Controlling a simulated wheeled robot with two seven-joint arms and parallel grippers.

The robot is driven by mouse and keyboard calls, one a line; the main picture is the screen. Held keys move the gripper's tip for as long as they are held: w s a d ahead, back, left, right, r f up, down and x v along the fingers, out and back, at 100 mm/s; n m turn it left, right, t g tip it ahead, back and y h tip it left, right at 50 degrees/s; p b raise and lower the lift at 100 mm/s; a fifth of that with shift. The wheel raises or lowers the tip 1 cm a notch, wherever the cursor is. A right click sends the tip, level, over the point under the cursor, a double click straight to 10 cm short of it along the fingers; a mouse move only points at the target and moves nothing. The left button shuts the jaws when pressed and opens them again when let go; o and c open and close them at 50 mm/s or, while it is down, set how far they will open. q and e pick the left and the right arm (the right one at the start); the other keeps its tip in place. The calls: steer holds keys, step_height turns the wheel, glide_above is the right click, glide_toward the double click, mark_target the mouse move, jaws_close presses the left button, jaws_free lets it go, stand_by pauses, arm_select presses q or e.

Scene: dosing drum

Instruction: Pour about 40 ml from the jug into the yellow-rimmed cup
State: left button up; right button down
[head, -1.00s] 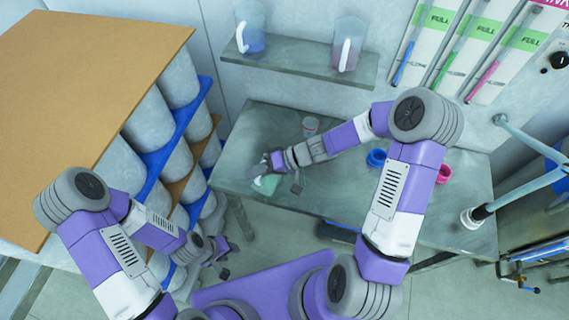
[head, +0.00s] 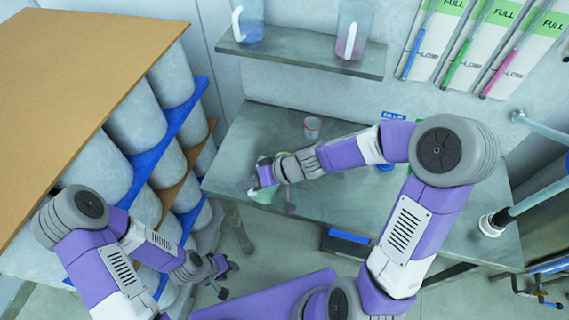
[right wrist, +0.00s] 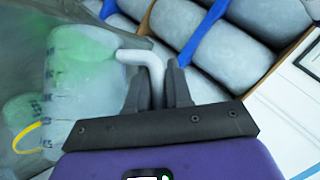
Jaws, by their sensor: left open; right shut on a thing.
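My right gripper (head: 262,175) is shut on the white handle (right wrist: 150,65) of a translucent jug (right wrist: 85,85) with dark markings. Green liquid shows in the jug's upper part in the right wrist view. A yellow rim arc (right wrist: 27,133) shows beside the jug at the left edge there, probably the yellow-rimmed cup; a second green patch lies near it. In the head view my right arm and gripper hide most of the jug, and I cannot make out the yellow rim or the exact tilt. My left gripper (head: 220,275) is open and empty, low and away from the table.
A red-rimmed cup (head: 312,127) stands on the grey table (head: 235,150) behind my right forearm. A wall shelf (head: 300,53) holds a blue-tinted jug (head: 249,20) and a pink-tinted jug (head: 354,27). A rack of grey drums (head: 135,120) stands at the left.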

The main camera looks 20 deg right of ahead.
stand_by(0.5)
steer(key=shift+s+a+f+b, duration=0.15)
steer(key=shift+a+f+b, duration=0.1)
steer(key=shift+b, duration=0.45)
steer(key=s+a+f+n+t+h+b, duration=0.3)
steer(key=s+a+f+t+h+b, duration=0.1)
steer(key=b, duration=0.4)
steer(key=shift+a+f+n+h, duration=0.35)
steer(key=shift+f+h, duration=0.45)
steer(key=shift+f, duration=0.3)
